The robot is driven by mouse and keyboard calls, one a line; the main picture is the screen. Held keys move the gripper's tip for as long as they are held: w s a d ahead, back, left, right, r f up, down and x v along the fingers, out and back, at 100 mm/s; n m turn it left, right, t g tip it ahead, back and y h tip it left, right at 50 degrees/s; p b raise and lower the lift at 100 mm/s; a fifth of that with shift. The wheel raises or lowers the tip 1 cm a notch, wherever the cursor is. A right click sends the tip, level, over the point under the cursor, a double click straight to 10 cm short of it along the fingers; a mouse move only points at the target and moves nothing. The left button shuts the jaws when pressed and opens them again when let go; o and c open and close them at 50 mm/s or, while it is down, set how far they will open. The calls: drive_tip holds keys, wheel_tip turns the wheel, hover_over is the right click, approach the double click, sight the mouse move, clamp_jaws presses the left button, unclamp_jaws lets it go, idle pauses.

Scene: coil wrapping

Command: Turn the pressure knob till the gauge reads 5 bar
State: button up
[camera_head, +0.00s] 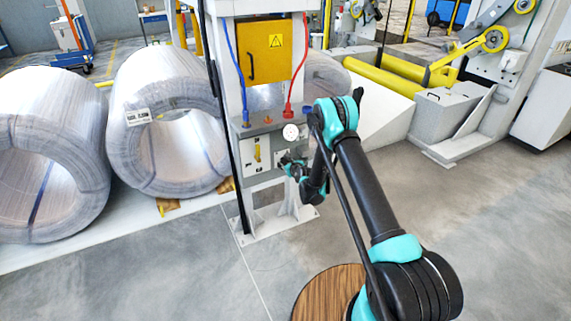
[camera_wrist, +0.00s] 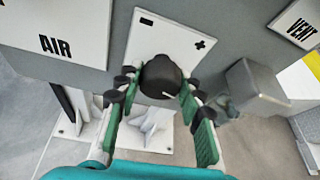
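The pressure knob (camera_wrist: 160,78) is black and round, with a white mark near its lower right edge. It sits on a white plate (camera_wrist: 181,42) marked minus at left and plus at right. My gripper (camera_wrist: 160,85) has one green-padded finger on each side of the knob, and both tips appear to touch it. In the head view my gripper (camera_head: 291,166) is at the front of the grey machine post, below the gauge (camera_head: 291,132). The gauge is a small white round dial; its needle and reading are too small to tell.
An AIR label (camera_wrist: 57,44) is left of the knob and a VENT label (camera_wrist: 301,28) is at right. A grey box-shaped part (camera_wrist: 252,86) sticks out right of the knob. Large wire coils (camera_head: 165,120) stand left of the post. The floor at right is clear.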

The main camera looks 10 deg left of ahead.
drive_tip(key=c, duration=0.4)
drive_tip(key=shift+o, duration=0.2)
drive_tip(key=shift+d+m+g+y, duration=0.15)
drive_tip(key=shift+m+g+y, duration=0.4)
drive_tip(key=shift+m, duration=0.65)
drive_tip(key=m+g+y, duration=0.1)
drive_tip(key=m+y, duration=0.1)
drive_tip(key=m, duration=0.1)
drive_tip(key=shift+m+y, duration=0.35)
drive_tip(key=shift+m, duration=0.05)
drive_tip(key=m+y, duration=0.1)
drive_tip(key=m, duration=0.2)
drive_tip(key=shift+w+g+y, duration=0.1)
drive_tip(key=shift+g+y, duration=0.15)
drive_tip(key=shift+y, duration=0.15)
drive_tip(key=m+y, duration=0.2)
drive_tip(key=m, duration=0.2)
drive_tip(key=shift+f, duration=0.1)
